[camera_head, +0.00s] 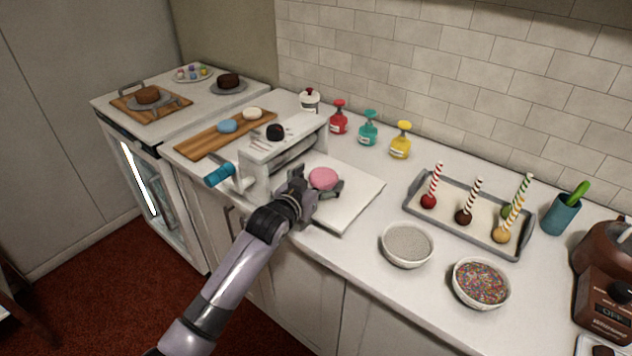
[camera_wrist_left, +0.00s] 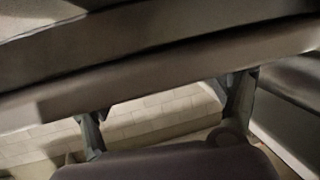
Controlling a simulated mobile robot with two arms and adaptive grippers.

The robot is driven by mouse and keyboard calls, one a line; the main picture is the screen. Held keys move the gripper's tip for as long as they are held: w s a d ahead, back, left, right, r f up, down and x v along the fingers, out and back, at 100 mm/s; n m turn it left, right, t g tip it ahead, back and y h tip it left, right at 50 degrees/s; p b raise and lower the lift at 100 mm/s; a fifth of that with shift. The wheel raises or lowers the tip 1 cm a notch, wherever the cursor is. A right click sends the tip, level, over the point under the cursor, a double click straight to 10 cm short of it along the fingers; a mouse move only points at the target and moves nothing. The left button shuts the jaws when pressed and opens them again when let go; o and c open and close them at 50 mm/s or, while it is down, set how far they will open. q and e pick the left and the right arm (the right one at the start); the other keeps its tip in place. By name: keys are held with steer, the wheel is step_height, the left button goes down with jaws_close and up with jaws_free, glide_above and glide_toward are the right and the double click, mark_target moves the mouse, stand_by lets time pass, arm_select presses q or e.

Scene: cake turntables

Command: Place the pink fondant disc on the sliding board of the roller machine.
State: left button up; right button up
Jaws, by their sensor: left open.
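The pink fondant disc (camera_head: 323,177) appears to rest flat on the white sliding board (camera_head: 355,190) of the roller machine (camera_head: 257,160), on the right side of the rollers. My left gripper (camera_head: 318,188) is open at the near side of the disc, with a finger on either side of its near edge. I cannot tell whether a finger touches it. In the left wrist view the two fingertips (camera_wrist_left: 165,115) are spread apart below dark, blurred machine bars (camera_wrist_left: 160,65); the disc cannot be made out there. My right gripper is not in view.
A wooden board (camera_head: 205,139) with a blue disc (camera_head: 228,126) and a white disc (camera_head: 253,113) lies left of the machine. A grey bowl (camera_head: 407,244), a sprinkle bowl (camera_head: 481,282) and a cake-pop tray (camera_head: 455,232) stand to the right. Coloured bottles (camera_head: 369,127) line the wall.

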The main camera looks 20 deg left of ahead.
arm_select(q)
steer(key=b+v, duration=0.1)
steer(key=v, duration=1.1)
steer(key=shift+r, duration=0.15)
steer(key=s+d+f+g+y, duration=0.1)
steer(key=s+f+g, duration=0.4)
steer(key=s+f, duration=0.7)
steer(key=s+f+g+y, duration=0.1)
steer(key=s+f+g, duration=0.25)
steer(key=s, duration=0.55)
steer(key=s+f+g, duration=0.3)
steer(key=s+g, duration=0.1)
steer(key=s, duration=0.6)
step_height(320, 180, down, 27)
steer(key=s, duration=0.1)
steer(key=s+a+f+g, duration=0.2)
steer(key=s+f, duration=1.4)
steer(key=shift+s+a+m, duration=0.2)
steer(key=shift+s+m, duration=0.1)
steer(key=shift+s, duration=0.1)
